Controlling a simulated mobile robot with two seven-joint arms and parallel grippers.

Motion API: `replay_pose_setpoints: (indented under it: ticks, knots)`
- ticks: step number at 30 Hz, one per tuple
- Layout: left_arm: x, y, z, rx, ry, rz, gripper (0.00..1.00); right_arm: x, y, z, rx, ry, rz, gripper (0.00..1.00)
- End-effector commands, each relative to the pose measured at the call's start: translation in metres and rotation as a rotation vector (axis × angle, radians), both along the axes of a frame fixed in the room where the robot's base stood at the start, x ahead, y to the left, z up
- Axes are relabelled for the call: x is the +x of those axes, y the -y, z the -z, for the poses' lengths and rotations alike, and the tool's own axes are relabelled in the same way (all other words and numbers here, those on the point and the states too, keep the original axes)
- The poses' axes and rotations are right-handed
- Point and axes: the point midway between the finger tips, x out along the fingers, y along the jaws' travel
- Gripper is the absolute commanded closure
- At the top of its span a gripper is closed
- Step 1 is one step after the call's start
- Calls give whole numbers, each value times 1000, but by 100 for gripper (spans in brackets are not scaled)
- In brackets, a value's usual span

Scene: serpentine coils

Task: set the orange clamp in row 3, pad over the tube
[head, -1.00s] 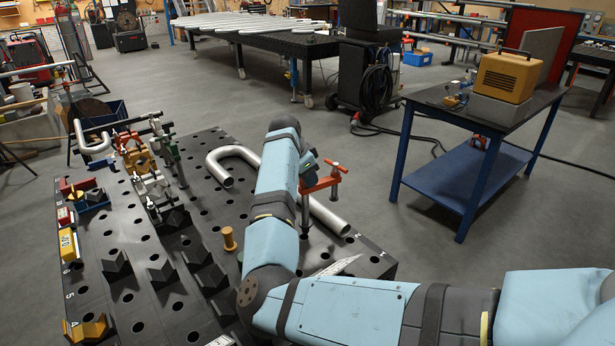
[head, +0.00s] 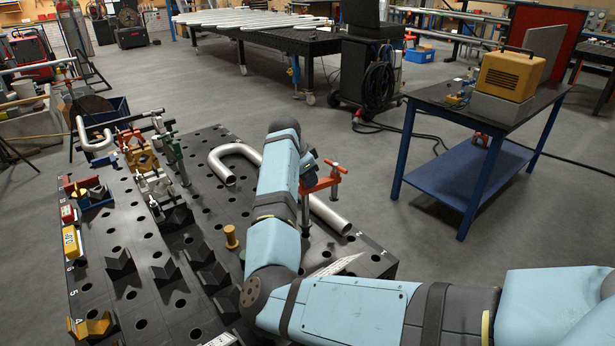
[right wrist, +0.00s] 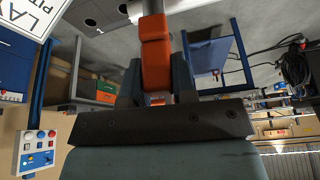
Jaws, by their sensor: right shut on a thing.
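The orange clamp (head: 321,184) is in the middle of the head view, with a T-handle at its right end and a grey post below its left end. My right gripper (head: 309,172) is shut on it. In the right wrist view the clamp's orange body (right wrist: 155,62) sits between the two dark fingers (right wrist: 158,88). A bent grey tube (head: 231,162) lies on the dark perforated table (head: 205,145); its open end (head: 331,216) shows right of my arm, beside the clamp's post. My arm hides the tube's middle. I cannot tell whether the post touches the table. My left gripper is out of view.
Several other clamps (head: 140,158) stand at the table's left. V-blocks (head: 162,273) run in rows, with a brass pin (head: 231,237) nearby. A yellow block (head: 71,241) is on the left edge. A blue-legged cart (head: 470,187) stands right, across open floor.

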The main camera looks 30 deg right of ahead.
Motion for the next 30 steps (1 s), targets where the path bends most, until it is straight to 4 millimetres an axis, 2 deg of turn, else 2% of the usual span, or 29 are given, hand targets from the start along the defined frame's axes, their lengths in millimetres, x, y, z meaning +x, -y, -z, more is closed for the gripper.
replay_pose_setpoints:
  ticks: [24,30]
  knots:
    - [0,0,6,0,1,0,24,0,0,25,-2,0,0,100]
    - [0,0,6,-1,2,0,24,0,0,26,-2,1,1,100]
